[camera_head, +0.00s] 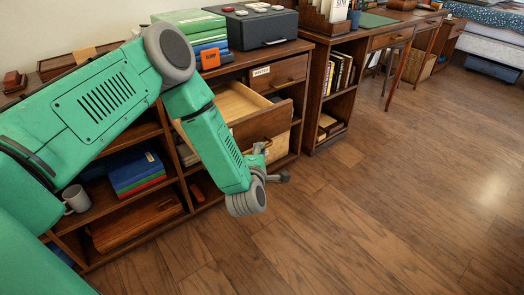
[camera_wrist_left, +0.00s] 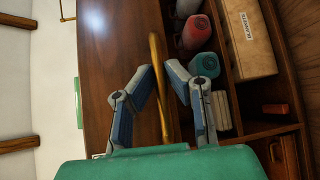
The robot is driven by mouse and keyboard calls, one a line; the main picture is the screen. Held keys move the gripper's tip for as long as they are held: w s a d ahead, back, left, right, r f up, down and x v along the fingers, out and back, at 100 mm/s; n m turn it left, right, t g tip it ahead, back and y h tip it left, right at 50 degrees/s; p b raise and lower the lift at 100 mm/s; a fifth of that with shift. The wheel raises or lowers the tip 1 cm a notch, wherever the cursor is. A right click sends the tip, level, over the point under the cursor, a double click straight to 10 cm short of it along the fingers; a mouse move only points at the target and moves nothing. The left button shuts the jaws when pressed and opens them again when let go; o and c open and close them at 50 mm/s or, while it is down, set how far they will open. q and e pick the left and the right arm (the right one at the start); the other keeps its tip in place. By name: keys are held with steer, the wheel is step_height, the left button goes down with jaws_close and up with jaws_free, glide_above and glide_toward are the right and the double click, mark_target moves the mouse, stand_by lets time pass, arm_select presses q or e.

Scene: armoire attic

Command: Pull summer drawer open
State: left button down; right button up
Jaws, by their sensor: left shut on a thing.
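A drawer (camera_head: 240,102) of the dark wooden cabinet stands pulled out, its pale wood inside showing and looking empty. It sits below the shut drawer labelled WINTER (camera_head: 262,71). No label shows on the open drawer's front in the head view; my arm covers part of it. My left gripper (camera_head: 262,158) is low at this front, small and partly hidden. In the left wrist view the dark drawer front (camera_wrist_left: 122,60) has a long brass bar handle (camera_wrist_left: 155,48). My left gripper's fingers (camera_wrist_left: 160,70) are closed around this bar. My right gripper is not in view.
A black box (camera_head: 262,27) and stacked books (camera_head: 205,40) stand on the cabinet top. Left shelves hold books (camera_head: 135,170) and a mug (camera_head: 75,198). The wooden floor (camera_head: 370,200) is clear.

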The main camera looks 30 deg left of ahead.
arm_select(q)
steer(key=c, duration=1.6)
jaws_free()
steer(key=shift+s+a+f, duration=0.3)
steer(key=shift+s+f, duration=0.05)
steer(key=shift+f, duration=0.15)
steer(key=v, duration=1.2)
steer(key=shift+w+d+r, duration=0.15)
steer(key=shift+d+r, duration=0.05)
